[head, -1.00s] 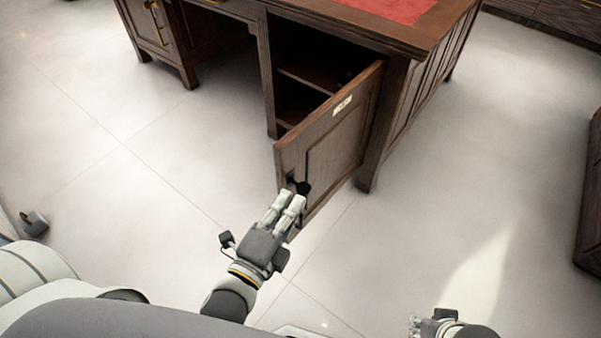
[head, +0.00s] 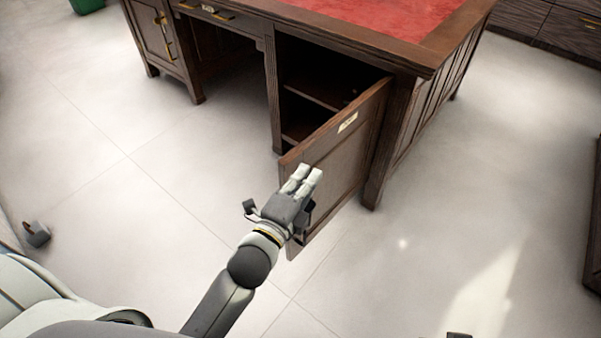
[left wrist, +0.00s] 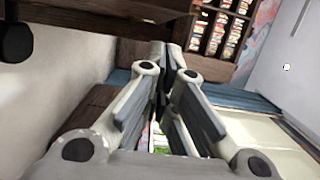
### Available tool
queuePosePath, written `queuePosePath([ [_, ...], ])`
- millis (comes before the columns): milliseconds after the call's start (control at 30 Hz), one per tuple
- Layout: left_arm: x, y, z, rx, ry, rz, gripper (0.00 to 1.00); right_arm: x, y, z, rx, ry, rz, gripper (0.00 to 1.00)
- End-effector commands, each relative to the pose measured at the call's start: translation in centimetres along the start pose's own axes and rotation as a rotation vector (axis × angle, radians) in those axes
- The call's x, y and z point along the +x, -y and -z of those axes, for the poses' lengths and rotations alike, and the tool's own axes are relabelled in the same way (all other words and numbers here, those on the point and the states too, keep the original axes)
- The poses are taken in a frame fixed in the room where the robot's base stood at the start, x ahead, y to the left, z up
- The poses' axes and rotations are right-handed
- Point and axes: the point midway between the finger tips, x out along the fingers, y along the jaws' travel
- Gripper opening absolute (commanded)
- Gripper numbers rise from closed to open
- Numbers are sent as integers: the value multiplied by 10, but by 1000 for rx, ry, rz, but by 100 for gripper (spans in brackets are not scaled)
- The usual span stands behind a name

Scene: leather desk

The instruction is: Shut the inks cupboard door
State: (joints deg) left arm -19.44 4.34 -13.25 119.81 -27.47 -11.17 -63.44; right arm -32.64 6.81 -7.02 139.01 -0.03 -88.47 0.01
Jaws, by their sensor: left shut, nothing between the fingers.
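The inks cupboard door (head: 345,158) stands ajar in the head view, hinged at the desk's right post and swung out over the floor. A small pale label (head: 348,122) is near its top. Its outer panelled face is towards me. My left gripper (head: 309,172) is shut and empty, overlapping this face near the free edge. Whether it touches the door cannot be told. The handle area is hidden behind the hand. In the left wrist view, the shut fingers (left wrist: 166,52) point away from the camera.
The dark wooden desk (head: 420,62) has a red top (head: 375,18). The open cupboard shows an inner shelf (head: 312,92). Pale floor is clear right of the door. Another dark cabinet (head: 545,28) stands at the back right. Ink bottles (left wrist: 218,35) sit on a rack in the wrist view.

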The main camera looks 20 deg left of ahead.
Motion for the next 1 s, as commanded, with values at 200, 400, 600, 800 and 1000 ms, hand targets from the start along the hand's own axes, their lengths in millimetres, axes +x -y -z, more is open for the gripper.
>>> queuePosePath([
  [200,4,0,-15,0,0,1,0,-8,0,-1,0,-6,1,33],
  [400,4,0,-17,-2,0,1,0,-8,0,-2,0,-1,1,33],
  [600,4,0,-17,-2,1,1,0,-8,0,-2,0,-1,1,33],
  [800,3,0,-22,-1,4,0,0,-7,0,-1,0,-3,0,33],
  [1000,2,1,-36,0,15,-1,0,2,-1,1,0,-1,-2,33],
])
